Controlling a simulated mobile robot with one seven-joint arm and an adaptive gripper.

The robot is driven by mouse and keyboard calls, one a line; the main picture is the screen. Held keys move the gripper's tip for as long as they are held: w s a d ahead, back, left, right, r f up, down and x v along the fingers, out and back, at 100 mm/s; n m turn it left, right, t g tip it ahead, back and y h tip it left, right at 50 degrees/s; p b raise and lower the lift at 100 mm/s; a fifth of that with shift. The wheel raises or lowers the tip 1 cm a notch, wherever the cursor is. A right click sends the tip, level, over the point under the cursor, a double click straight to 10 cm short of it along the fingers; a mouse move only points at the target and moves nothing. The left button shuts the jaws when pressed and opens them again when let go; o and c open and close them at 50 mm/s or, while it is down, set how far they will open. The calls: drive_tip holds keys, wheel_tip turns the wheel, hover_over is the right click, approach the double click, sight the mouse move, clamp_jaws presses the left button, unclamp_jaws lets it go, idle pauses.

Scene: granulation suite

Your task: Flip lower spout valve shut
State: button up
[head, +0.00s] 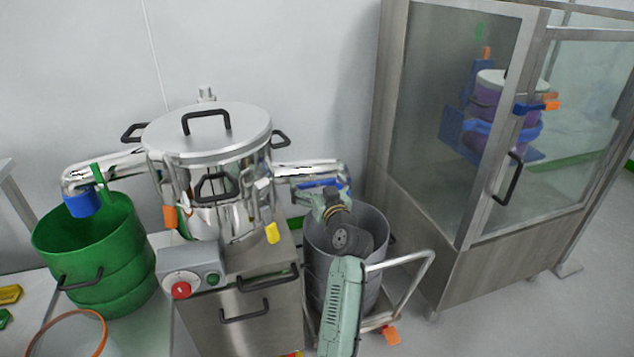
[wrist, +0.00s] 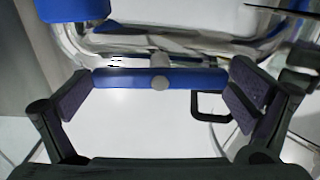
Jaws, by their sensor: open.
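The steel machine has a right-hand steel spout (head: 310,172) over a grey bin. A blue valve lever (head: 318,184) lies along this spout, partly hidden by my arm. In the wrist view the blue lever (wrist: 190,79) lies crosswise, with a round grey pivot at its middle. My gripper (wrist: 160,95) is open, its dark pads near the two ends of the lever; I cannot tell if they touch it. In the head view my gripper (head: 330,192) is at the spout, its fingers hard to make out. A left spout (head: 105,165) has an upright green lever (head: 99,180).
The grey bin (head: 375,222) stands on a trolley (head: 420,262) below my arm. A green bin (head: 85,245) stands under the left spout's blue end (head: 81,202). A control box with a red button (head: 181,290) is on the machine front. A glazed cabinet (head: 440,130) stands at right.

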drive_tip(key=shift+c, duration=0.6)
drive_tip(key=c, duration=0.8)
drive_tip(key=shift+o, duration=0.2)
drive_tip(key=shift+m, duration=0.3)
drive_tip(key=m+p, duration=0.1)
drive_tip(key=m, duration=0.2)
drive_tip(key=shift+m, duration=0.4)
drive_tip(key=m+p, duration=0.1)
drive_tip(key=m, duration=0.3)
drive_tip(key=shift+d+m+p, duration=0.15)
drive_tip(key=shift+m+p, duration=0.15)
drive_tip(key=m+p, duration=0.2)
drive_tip(key=m, duration=0.3)
drive_tip(key=shift+f+p, duration=0.1)
drive_tip(key=shift+p, duration=0.25)
drive_tip(key=shift+d+f+m+p, duration=0.15)
drive_tip(key=shift+m+p, duration=0.8)
drive_tip(key=shift+m, duration=1.05)
